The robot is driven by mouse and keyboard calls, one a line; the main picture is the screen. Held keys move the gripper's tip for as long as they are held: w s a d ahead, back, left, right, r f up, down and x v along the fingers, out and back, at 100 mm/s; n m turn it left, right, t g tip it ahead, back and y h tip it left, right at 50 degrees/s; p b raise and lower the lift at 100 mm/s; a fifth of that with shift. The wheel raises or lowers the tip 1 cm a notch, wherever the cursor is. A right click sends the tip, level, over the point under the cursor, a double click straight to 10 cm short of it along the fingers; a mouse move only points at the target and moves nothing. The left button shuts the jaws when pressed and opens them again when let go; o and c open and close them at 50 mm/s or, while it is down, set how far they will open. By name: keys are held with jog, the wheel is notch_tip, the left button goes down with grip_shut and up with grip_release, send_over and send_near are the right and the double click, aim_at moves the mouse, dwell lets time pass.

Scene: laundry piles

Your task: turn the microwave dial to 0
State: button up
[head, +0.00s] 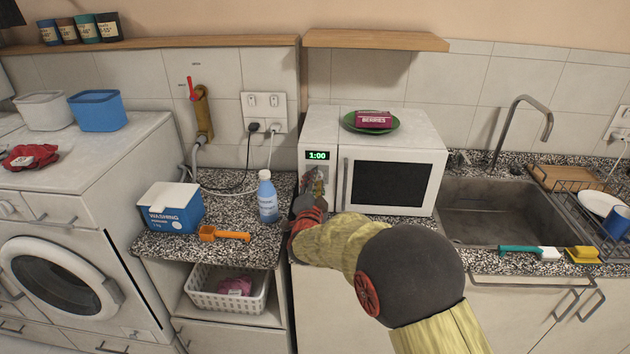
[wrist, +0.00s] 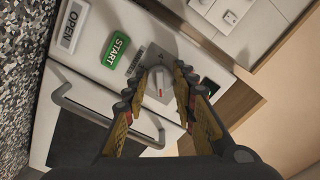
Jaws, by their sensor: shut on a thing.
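The white microwave (head: 420,157) stands on the counter. Its green display (head: 317,155) reads 1:00. In the head view my gripper (head: 316,187) is at its control panel, below the display, and covers the dial. In the wrist view the dial (wrist: 159,86) is grey with a red pointer mark. My gripper (wrist: 163,76) has one finger on each side of it and is shut on it. The green START button (wrist: 117,50) and OPEN button (wrist: 68,26) lie beside the dial.
A green plate (head: 352,127) with a berries packet (head: 373,119) sits on the microwave. Left of it are a blue bottle (head: 267,196), a washing powder box (head: 172,214) and an orange brush (head: 222,234). A sink (head: 487,212) is at right. A shelf (head: 375,40) hangs above.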

jog(key=n+p, duration=0.2)
jog(key=n, duration=0.3)
jog(key=n+p, duration=0.2)
jog(key=n, duration=0.3)
jog(key=shift+d+f+n, duration=0.15)
jog(key=shift+n, duration=0.45)
jog(key=o, duration=1.1)
jog(key=s, duration=1.2)
jog(key=shift+a, duration=0.2)
